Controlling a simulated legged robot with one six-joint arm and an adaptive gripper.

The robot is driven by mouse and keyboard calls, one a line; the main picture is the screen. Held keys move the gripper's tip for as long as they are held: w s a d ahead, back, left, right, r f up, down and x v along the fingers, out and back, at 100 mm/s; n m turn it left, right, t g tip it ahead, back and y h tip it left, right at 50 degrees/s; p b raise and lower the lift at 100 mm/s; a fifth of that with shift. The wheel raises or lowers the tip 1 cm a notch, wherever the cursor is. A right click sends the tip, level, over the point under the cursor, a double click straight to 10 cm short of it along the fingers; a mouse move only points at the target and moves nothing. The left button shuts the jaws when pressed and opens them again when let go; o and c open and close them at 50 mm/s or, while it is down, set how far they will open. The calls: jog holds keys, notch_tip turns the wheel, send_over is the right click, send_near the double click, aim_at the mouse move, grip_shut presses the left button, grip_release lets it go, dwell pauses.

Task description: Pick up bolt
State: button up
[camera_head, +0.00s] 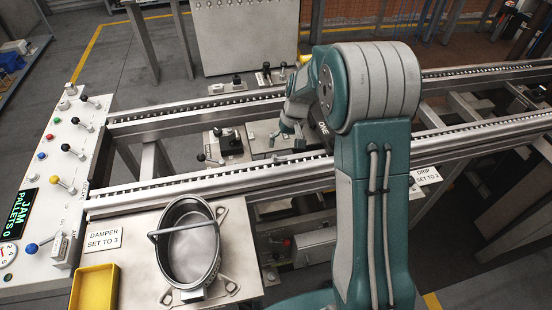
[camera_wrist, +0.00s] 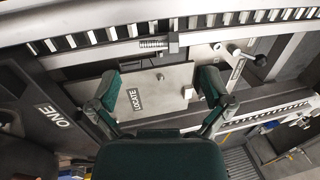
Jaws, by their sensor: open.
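A grey metal bolt (camera_wrist: 153,44) with a threaded shank and a hex head lies near the toothed rail in the wrist view. In the head view a small bolt-like piece (camera_head: 284,159) shows by the near rail. My gripper (camera_wrist: 160,84) is open and empty, with its two green fingers apart over a metal plate marked LOCATE (camera_wrist: 150,92). The bolt is outside the fingers, beyond their tips toward the top of the wrist view. In the head view my gripper (camera_head: 282,136) is small and partly hidden by my arm.
Two toothed conveyor rails (camera_head: 200,178) run across the scene. A lever with a black knob (camera_wrist: 236,62) stands right of the plate. A control panel (camera_head: 50,190) with coloured knobs is at the left. A metal pot (camera_head: 190,240) and yellow tray (camera_head: 94,290) are in front.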

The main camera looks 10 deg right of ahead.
aim_at(280, 158)
jog(key=x, duration=0.6)
jog(key=shift+w+d, duration=0.1)
jog(key=shift+w, duration=0.2)
jog(key=shift+r, duration=0.1)
jog(key=c, duration=1.1)
